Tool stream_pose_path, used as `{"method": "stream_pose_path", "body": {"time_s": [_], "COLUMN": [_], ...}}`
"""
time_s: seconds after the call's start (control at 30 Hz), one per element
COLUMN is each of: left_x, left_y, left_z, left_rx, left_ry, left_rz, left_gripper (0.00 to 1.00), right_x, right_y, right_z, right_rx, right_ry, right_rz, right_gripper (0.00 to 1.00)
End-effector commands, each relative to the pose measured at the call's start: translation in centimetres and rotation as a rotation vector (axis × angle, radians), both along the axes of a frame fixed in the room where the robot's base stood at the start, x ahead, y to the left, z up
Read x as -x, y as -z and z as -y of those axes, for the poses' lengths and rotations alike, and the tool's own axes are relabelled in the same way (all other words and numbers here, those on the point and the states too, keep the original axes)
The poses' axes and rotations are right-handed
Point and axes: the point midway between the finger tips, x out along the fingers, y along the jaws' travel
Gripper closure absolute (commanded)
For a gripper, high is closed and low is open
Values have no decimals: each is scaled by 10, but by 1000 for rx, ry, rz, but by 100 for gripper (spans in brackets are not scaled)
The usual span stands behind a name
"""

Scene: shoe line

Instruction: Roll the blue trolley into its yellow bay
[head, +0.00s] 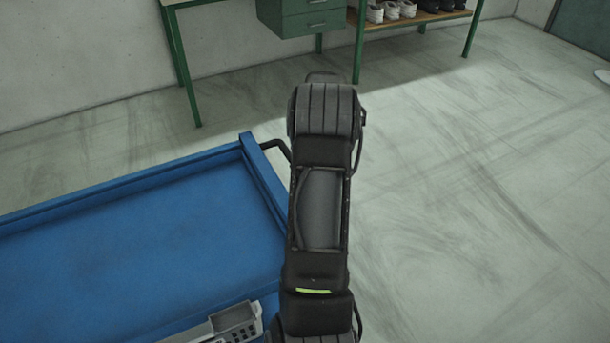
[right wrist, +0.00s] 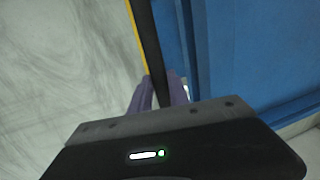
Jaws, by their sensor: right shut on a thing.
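The blue trolley (head: 150,240) fills the left of the head view, its flat top with a raised rim. A black handle (head: 275,145) comes off its right end and runs behind my right arm. In the right wrist view the purple fingers of my right gripper (right wrist: 160,92) are shut on the black handle bar (right wrist: 150,40), beside the trolley's blue side (right wrist: 240,50). A thin yellow strip (right wrist: 134,25) shows along the bar's left side; I cannot tell whether it is the bay's marking. My left gripper is not in view.
A grey slotted container (head: 235,320) sits on the trolley at the bottom edge. A green-legged bench with green drawers (head: 305,20) and a shelf of shoes (head: 400,10) stands at the back. The scuffed grey floor (head: 480,200) to the right is clear.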

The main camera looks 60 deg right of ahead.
Motion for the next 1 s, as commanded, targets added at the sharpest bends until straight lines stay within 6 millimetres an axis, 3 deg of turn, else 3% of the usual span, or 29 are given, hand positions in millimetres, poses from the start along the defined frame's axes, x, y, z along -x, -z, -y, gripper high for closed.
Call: {"method": "stream_pose_path", "body": {"time_s": [0.2,0.23,0.47,0.77,1.0], "left_x": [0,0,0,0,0], "left_y": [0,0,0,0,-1], "left_z": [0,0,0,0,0], "left_rx": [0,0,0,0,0], "left_ry": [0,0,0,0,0], "left_rz": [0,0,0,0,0], "left_gripper": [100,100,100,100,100], "right_x": [0,0,0,0,3], "right_y": [1,1,0,-1,-25], "right_z": [-1,-1,0,0,4], "right_rx": [-2,-2,-1,1,3], "right_ry": [-3,-3,-2,-1,-1], "right_rz": [-3,-2,-1,0,1], "right_gripper": [100,77,58,57,57]}}
